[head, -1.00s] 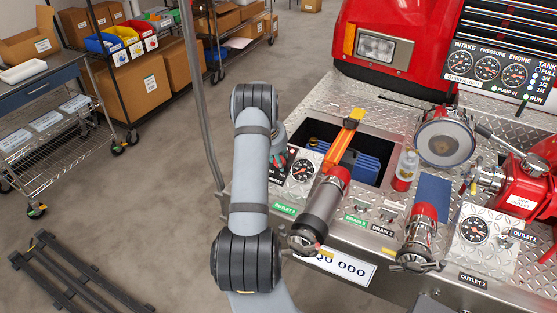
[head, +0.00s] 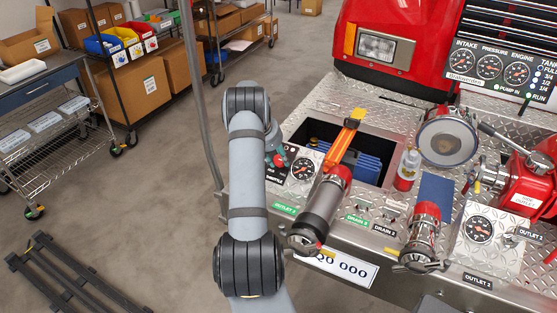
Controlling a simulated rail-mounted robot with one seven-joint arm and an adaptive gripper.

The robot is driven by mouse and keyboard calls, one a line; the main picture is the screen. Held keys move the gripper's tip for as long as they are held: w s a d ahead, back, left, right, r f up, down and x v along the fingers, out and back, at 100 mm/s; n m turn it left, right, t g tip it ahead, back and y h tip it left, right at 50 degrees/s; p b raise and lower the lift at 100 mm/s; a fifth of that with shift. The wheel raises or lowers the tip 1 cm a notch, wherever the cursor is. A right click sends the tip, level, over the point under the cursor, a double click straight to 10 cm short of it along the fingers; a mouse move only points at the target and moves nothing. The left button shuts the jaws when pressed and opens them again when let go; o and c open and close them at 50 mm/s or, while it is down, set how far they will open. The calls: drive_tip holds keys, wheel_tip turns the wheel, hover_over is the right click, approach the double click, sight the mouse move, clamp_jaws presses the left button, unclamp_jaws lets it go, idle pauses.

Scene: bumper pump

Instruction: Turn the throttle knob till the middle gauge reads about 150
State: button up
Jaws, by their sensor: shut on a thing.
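The gauge panel (head: 515,75) stands at the upper right, with intake, pressure and engine dials in a row. The middle one is the pressure gauge (head: 489,66); its needle is too small to read surely. My gripper (head: 277,158) is mostly hidden behind my grey arm, at the left edge of the bumper. A bit of it shows in teal and dark grey beside a small red part, which appears to be the throttle knob (head: 281,161). The gripper is shut on it. A small round gauge (head: 303,169) sits just right of the knob.
A nozzle (head: 322,205) lies close right of my arm.

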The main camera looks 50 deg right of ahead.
drive_tip(key=n, duration=0.5)
drive_tip(key=shift+w+a+n+h+b, duration=0.1)
drive_tip(key=shift+n+h+b, duration=0.2)
drive_tip(key=shift+b, duration=0.1)
drive_tip(key=n, duration=0.4)
drive_tip(key=shift+a+f+n+g+h, duration=0.1)
drive_tip(key=shift+n+g+h, duration=0.2)
drive_tip(key=shift+n+h, duration=0.1)
drive_tip(key=shift+b, duration=0.3)
drive_tip(key=o, duration=1.1)
drive_tip(key=shift+o, duration=0.2)
drive_tip(key=v, duration=1.2)
